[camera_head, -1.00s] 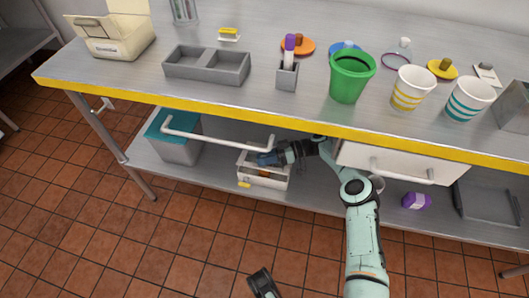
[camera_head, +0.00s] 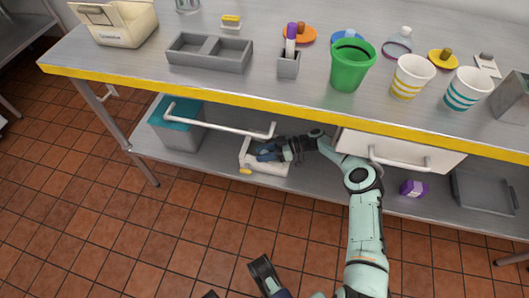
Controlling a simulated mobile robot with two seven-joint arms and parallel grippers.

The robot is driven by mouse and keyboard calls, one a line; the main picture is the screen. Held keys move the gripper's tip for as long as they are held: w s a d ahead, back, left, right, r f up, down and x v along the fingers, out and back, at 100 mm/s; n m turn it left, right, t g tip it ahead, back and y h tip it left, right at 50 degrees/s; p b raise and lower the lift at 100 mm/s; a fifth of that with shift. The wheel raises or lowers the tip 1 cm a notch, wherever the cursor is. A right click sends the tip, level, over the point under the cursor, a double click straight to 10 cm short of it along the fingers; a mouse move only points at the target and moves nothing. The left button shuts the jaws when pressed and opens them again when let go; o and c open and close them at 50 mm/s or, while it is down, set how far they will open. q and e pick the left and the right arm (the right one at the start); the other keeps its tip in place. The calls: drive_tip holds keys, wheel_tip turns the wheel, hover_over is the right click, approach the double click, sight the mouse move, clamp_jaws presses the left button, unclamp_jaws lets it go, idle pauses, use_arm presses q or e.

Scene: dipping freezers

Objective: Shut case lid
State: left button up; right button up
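A small white case (camera_head: 266,168) with a yellow latch (camera_head: 246,171) stands on the lower shelf. Its upper side shows pale around my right gripper; the gripper hides part of it, so I cannot tell if the lid is fully down. Part of my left gripper (camera_head: 262,272) shows low in the view, away from the case and over the floor.
A teal-topped grey bin (camera_head: 178,128) stands left of the case. A white handle bar (camera_head: 220,122) and a white drawer (camera_head: 405,150) hang under the yellow-edged tabletop (camera_head: 130,86). A purple object (camera_head: 413,188) and grey tray (camera_head: 482,194) lie on the shelf, right.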

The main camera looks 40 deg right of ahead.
drive_tip(key=shift+d, duration=0.15)
drive_tip(key=shift+s+d, duration=0.2)
drive_tip(key=shift+d, duration=0.1)
use_arm(q)
drive_tip(key=shift+s+f+b, duration=0.35)
drive_tip(key=shift+s+f, duration=0.25)
drive_tip(key=shift+s, duration=0.1)
use_arm(e)
drive_tip(key=v, duration=1.2)
drive_tip(key=shift+s+d+r, duration=0.15)
drive_tip(key=shift+s+r, duration=0.05)
use_arm(q)
drive_tip(key=shift+a, duration=0.15)
use_arm(e)
drive_tip(key=shift+f, duration=0.1)
